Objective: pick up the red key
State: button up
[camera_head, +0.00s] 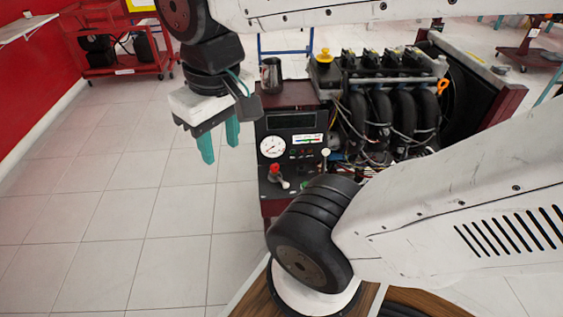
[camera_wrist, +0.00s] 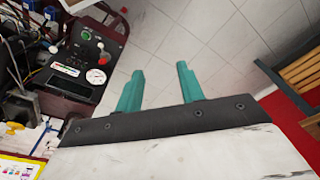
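The red key (camera_head: 275,169) is a small red piece at the lower left of the engine trainer's dark control panel (camera_head: 295,120).
The panel also carries a round white gauge (camera_head: 272,147) and a white-knobbed lever (camera_head: 325,154). A dark metal mug (camera_head: 271,75) stands above the panel, left of the engine (camera_head: 390,95). A red cart (camera_head: 118,45) is at the back left. The tiled floor (camera_head: 120,190) at left is clear.

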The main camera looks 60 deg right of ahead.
jog(key=w+d+f+m, duration=0.6)
jog(key=w+d+m, duration=0.1)
jog(key=w+d, duration=0.25)
jog(key=m+g, duration=0.1)
jog(key=m, duration=1.3)
send_over(275, 164)
jog(key=f, duration=2.3)
jog(key=shift+s+d+f, duration=0.1)
jog(key=shift+s, duration=0.1)
jog(key=f, duration=0.8)
jog(key=shift+w+a+f, duration=0.15)
jog(key=shift+w+a, duration=0.05)
grip_shut()
